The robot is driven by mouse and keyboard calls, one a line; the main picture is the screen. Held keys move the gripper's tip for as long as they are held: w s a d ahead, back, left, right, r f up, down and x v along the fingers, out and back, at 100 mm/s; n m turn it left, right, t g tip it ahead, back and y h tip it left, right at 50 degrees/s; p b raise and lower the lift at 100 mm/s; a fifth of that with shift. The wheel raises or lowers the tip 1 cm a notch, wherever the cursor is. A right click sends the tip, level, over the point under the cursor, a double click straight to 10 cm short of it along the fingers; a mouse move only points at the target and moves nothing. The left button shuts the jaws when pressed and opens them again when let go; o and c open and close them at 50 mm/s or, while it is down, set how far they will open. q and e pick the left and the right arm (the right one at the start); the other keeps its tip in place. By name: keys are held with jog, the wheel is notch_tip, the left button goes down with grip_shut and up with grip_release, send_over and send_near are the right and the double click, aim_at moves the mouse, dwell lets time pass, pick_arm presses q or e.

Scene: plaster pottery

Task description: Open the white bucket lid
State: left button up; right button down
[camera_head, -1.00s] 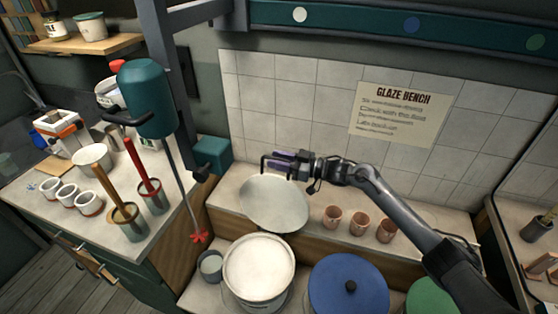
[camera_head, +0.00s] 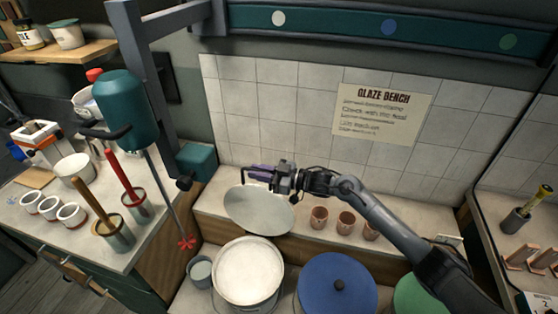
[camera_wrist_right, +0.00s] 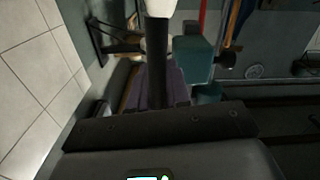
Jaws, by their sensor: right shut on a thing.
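The white bucket (camera_head: 249,268) stands at the front of the bench with its top open, showing pale contents inside its rim. The round white lid (camera_head: 260,212) is away from the bucket, over the ledge behind it. My right gripper (camera_head: 258,175) is shut at the lid's far side, with its purple fingers pointing left. The exact contact with the lid is hidden. In the right wrist view the fingers (camera_wrist_right: 165,92) show dimly, with a dark bar across them. My left gripper is not in view.
Several terracotta cups (camera_head: 319,219) stand right of the lid on the ledge. A blue-lidded bucket (camera_head: 337,285) and a green one (camera_head: 418,296) are right of the white bucket. A small grey cup (camera_head: 200,272) and a red-tipped mixer (camera_head: 187,242) are to its left.

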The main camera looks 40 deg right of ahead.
jog(key=shift+s+a+n, duration=0.3)
jog(key=shift+s+a, duration=0.3)
jog(key=shift+a, duration=0.2)
jog(key=c, duration=1.2)
grip_release()
jog(key=shift+o, duration=0.2)
jog(key=shift+s+d, duration=0.1)
jog(key=shift+d, duration=0.05)
jog(key=v, duration=1)
jog(key=shift+s+d+p, duration=0.2)
jog(key=shift+p, duration=0.15)
